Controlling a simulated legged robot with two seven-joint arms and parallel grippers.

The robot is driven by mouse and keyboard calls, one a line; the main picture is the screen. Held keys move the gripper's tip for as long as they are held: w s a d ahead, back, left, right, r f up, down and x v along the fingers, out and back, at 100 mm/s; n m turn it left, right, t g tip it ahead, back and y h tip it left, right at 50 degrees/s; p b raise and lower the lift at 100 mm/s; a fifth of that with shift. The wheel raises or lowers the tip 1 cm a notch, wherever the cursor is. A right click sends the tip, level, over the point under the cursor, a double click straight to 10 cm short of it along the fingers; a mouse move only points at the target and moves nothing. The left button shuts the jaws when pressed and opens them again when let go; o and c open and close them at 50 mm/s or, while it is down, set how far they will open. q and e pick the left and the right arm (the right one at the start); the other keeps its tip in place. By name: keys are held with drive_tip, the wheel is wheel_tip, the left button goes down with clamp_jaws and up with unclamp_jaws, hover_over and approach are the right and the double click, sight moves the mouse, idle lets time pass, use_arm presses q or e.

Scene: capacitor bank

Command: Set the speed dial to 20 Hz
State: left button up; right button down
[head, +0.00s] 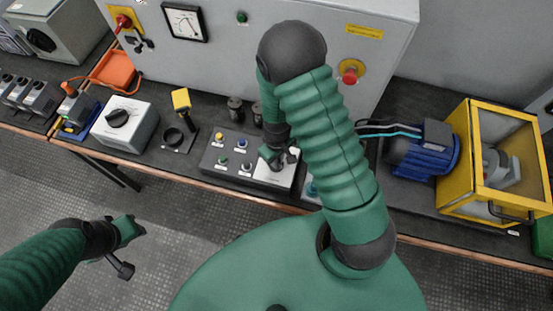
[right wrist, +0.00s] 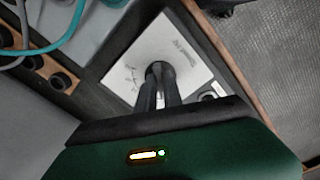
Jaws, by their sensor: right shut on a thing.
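The speed dial (right wrist: 158,69) is a dark round knob on a white scale plate (right wrist: 180,45) in the right wrist view. My right gripper (right wrist: 159,78) is shut on it, and the fingers hide most of the knob and its pointer. The scale marks are too small to read. In the head view my right gripper (head: 281,160) reaches down onto the white plate (head: 275,178) at the right end of the grey control box (head: 211,161). My left gripper (head: 127,250) hangs empty in front of the bench at the lower left; its jaw opening is unclear.
Several push buttons (head: 245,143) sit left of the plate. A blue motor (head: 420,155) and yellow-framed enclosure (head: 462,178) stand at right. A grey box with a black knob (head: 118,118) stands at left. The grey cabinet (head: 235,60) closes off the back.

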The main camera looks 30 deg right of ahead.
drive_tip(key=shift+m, duration=0.4)
drive_tip(key=m+p, duration=0.1)
drive_tip(key=m, duration=0.2)
drive_tip(key=shift+m, duration=0.4)
drive_tip(key=m+p, duration=0.1)
drive_tip(key=m, duration=0.3)
drive_tip(key=shift+a+m, duration=0.1)
drive_tip(key=shift+m, duration=0.2)
drive_tip(key=c, duration=1.5)
unclamp_jaws()
